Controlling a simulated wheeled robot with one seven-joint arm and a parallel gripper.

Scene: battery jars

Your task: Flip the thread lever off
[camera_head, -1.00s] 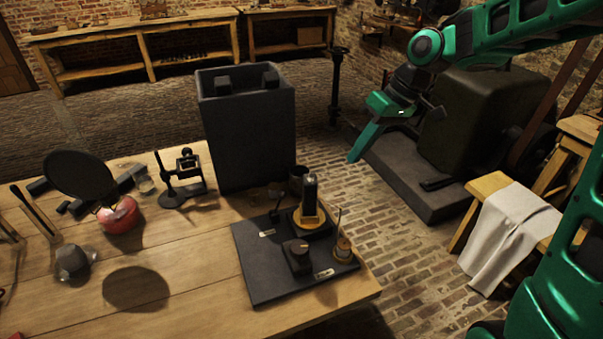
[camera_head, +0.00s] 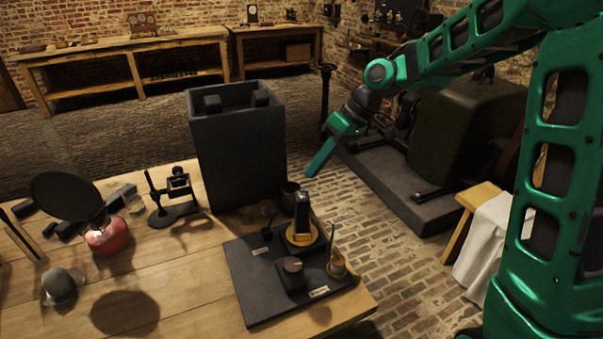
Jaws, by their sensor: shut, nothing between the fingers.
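A dark board (camera_head: 245,285) lies at the near right corner of the wooden table. A short black lever (camera_head: 267,233) leans at its far left part, beside a small pale label whose text is too small to read. A black knob (camera_head: 291,273) sits near the front by a second label. A black upright piece on a brass ring (camera_head: 301,222) stands at the back. A brass post with a thin rod (camera_head: 337,265) stands at the right. I cannot read which one is the thread lever. My gripper (camera_head: 311,172) is shut and empty, in the air beyond the board's far side.
A tall dark box (camera_head: 240,155) stands behind the board and a small dark cup (camera_head: 289,194) beside it. A black stand (camera_head: 172,198), a red flask (camera_head: 108,238) and a round black disc (camera_head: 67,195) are to the left. A large machine (camera_head: 465,135) stands on the floor behind.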

